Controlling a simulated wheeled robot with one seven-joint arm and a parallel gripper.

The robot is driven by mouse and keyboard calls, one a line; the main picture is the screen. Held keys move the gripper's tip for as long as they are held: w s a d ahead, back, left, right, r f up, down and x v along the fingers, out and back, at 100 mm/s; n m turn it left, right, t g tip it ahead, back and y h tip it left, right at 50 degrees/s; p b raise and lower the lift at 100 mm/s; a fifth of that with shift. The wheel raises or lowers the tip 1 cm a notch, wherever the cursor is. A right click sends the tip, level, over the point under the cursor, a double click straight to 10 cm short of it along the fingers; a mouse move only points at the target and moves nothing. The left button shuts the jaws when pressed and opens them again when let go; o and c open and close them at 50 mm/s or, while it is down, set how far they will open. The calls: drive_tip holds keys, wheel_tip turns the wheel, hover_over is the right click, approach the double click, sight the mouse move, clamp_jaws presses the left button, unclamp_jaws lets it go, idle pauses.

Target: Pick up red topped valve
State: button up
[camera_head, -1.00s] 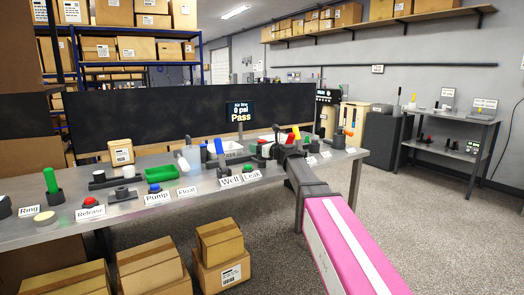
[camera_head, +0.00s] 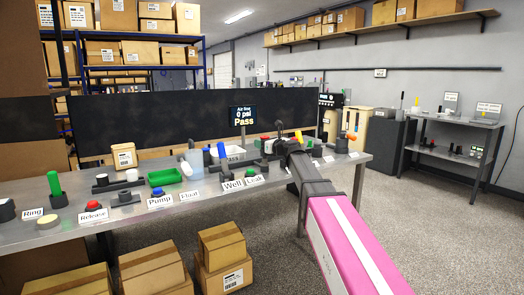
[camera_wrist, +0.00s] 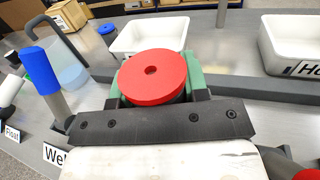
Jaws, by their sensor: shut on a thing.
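The red topped valve shows in the wrist view as a flat red disc (camera_wrist: 153,77) with a small hole in its middle. Green parts stand on both sides of the disc, just beyond the dark bar of my gripper (camera_wrist: 152,98). In the head view, my gripper (camera_head: 270,148) is over the right part of the grey bench (camera_head: 130,215), behind the Well and Leak labels. The valve is small and hard to make out there.
White bins (camera_wrist: 152,34) lie close beyond the valve. A blue-topped post (camera_wrist: 40,70) stands to the left in the wrist view. A sign (camera_head: 243,116) reads 0 psi, Pass.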

drive_tip(key=s+r, duration=0.7)
drive_tip(key=s, duration=0.4)
drive_tip(key=shift+s+r, duration=0.15)
drive_tip(key=shift+s, duration=0.2)
